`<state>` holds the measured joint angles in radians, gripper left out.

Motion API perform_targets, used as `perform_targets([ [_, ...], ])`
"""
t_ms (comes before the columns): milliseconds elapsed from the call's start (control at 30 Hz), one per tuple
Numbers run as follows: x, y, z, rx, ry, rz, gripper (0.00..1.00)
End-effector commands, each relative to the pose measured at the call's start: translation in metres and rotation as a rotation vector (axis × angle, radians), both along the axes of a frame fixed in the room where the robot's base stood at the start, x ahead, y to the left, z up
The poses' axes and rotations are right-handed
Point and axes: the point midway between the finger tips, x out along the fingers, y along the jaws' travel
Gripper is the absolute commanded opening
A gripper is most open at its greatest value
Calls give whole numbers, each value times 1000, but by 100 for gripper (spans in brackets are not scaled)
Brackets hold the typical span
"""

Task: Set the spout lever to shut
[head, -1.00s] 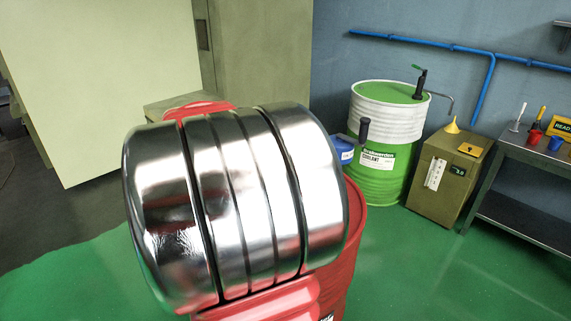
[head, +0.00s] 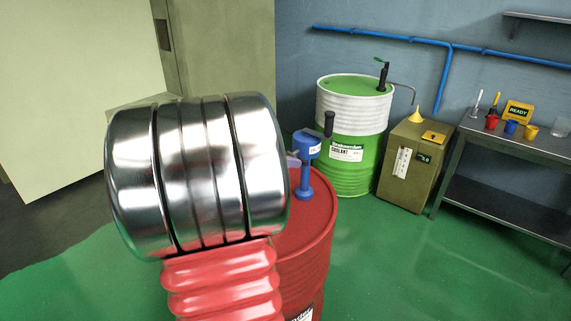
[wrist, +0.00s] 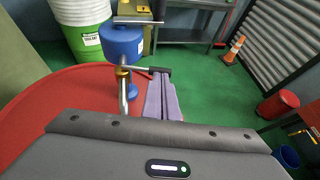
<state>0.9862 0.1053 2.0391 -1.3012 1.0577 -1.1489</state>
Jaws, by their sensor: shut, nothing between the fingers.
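A blue pump (head: 306,150) with a black handle (head: 329,124) stands upright on the red drum (head: 318,215). The pump body also shows in the wrist view (wrist: 122,42), with a brass collar and a metal spout (wrist: 123,95) below it. A short lever with a black end (wrist: 158,71) sticks out to the right from near the collar. My gripper (wrist: 164,80) has purple fingers, shut together and empty. Their tips appear right by the lever's black end; I cannot tell whether they touch. In the head view my metal arm link hides most of the gripper.
A green and white coolant drum (head: 352,130) stands behind the pump. An olive cabinet (head: 412,165) and a metal bench (head: 500,160) with cups are to the right. The wrist view shows an orange cone (wrist: 234,48) and a red bin (wrist: 279,104).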

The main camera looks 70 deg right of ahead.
Motion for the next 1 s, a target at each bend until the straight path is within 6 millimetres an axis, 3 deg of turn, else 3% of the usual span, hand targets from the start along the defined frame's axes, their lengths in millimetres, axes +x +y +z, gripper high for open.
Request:
perform_targets([
  [233, -2, -1, 0, 0, 0, -1, 0],
  [533, -21, -10, 0, 0, 1, -2, 0],
  [1000, -18, -6, 1, 0, 0, 0, 0],
])
